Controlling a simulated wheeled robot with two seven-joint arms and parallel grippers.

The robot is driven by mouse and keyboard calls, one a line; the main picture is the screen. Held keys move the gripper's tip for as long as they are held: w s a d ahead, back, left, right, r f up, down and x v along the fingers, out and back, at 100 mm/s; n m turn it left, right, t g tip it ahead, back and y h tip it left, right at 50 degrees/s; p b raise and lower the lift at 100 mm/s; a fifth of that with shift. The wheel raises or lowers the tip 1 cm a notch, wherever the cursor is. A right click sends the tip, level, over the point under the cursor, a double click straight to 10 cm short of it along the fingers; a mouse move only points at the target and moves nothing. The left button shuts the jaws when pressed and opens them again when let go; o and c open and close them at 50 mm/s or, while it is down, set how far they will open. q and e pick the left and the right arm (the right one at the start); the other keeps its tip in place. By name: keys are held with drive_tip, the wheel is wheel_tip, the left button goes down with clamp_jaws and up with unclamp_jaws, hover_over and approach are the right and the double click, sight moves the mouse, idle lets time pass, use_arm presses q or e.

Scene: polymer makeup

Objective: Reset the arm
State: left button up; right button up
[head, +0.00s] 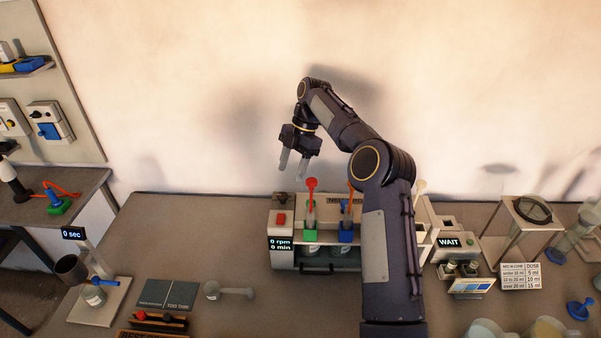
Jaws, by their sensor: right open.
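My right arm (388,235) rises from the bottom of the head view and bends over to the left. My right gripper (293,168) hangs above the back of the table, pointing down. Its two fingers are apart and nothing is between them. It is above and a little left of a red-topped stirrer (311,185) in the mixing machine (283,246), apart from it. My left gripper is not in view. Part of the machine is hidden behind my right arm.
The mixing machine shows 0 rpm and 0 min. A unit with a WAIT display (449,242) stands right of my arm. A stand reading 0 sec (73,234) is at left, with a scoop (228,292) nearby. Clear beakers (486,331) sit at the front right. The wall behind is bare.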

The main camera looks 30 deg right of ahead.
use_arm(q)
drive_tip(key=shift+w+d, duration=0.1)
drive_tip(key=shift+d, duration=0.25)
use_arm(e)
drive_tip(key=shift+r, duration=0.45)
drive_tip(key=shift+r, duration=0.1)
drive_tip(key=s+a+r+m+t+h+b, duration=0.1)
drive_tip(key=s+a+r+m+t, duration=0.15)
drive_tip(key=s+r+m, duration=0.35)
drive_tip(key=s+a+r+m+t+h+b, duration=0.1)
drive_tip(key=s+a+r+m, duration=0.2)
drive_tip(key=s, duration=0.6)
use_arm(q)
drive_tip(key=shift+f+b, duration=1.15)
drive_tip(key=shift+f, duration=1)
use_arm(e)
drive_tip(key=s+a+f+m+t, duration=0.1)
drive_tip(key=s+a+f+m, duration=0.1)
drive_tip(key=s, duration=0.5)
drive_tip(key=s+a+f+m+t+y, duration=0.1)
drive_tip(key=s+a+f+m, duration=0.1)
drive_tip(key=s+f+m, duration=0.3)
drive_tip(key=s+a+f+m+t, duration=0.1)
drive_tip(key=s+f+m, duration=0.3)
drive_tip(key=s, duration=0.6)
drive_tip(key=shift+a+m, duration=0.6)
drive_tip(key=shift+m, duration=0.7)
